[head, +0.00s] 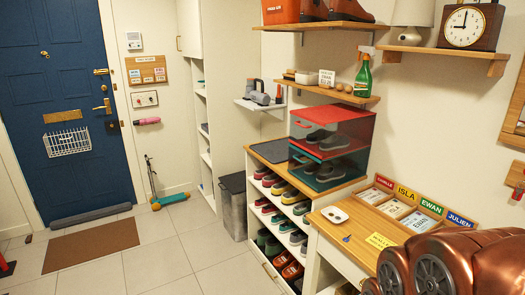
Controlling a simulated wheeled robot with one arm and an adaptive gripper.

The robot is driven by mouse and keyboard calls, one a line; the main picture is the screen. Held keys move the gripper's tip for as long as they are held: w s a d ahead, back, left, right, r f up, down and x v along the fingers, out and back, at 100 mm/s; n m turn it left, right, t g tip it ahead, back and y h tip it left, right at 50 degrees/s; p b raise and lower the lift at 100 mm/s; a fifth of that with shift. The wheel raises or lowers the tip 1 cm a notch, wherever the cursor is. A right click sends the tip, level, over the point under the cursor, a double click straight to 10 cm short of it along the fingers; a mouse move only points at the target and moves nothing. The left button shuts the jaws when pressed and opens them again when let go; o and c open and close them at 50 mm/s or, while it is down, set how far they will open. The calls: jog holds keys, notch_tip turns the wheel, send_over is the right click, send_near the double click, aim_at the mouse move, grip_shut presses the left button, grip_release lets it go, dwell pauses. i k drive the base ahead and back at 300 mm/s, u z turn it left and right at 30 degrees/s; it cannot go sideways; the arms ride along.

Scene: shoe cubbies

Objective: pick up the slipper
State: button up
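No single item stands out clearly as the slipper. Several pairs of shoes sit in the white shoe cubby (252,216), in yellow, red, green and orange-brown. The orange-brown pair (292,270) is low at the front. Grey footwear (320,137) shows inside the red-lidded clear box, and more grey footwear (330,172) shows in the green box below it. These are too small to tell shoe from slipper. My copper-coloured arm fills the lower right corner and hides what is behind it. My gripper is not in view.
A wooden-topped cabinet (360,241) with name-labelled trays stands beside the cubby. A wall shelf (325,90) holds a green spray bottle (363,76). A grey bin (233,205) stands past the cubby. The tiled floor (170,250) is clear between cubby and brown doormat (92,246).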

aim_at(289, 185)
jog(key=i, duration=0.6)
jog(key=u, duration=1.15)
jog(key=i, duration=0.8)
jog(key=u, duration=0.9)
jog(key=i, duration=1.1)
jog(key=z, duration=0.9)
jog(key=i, duration=1)
jog(key=z, duration=0.9)
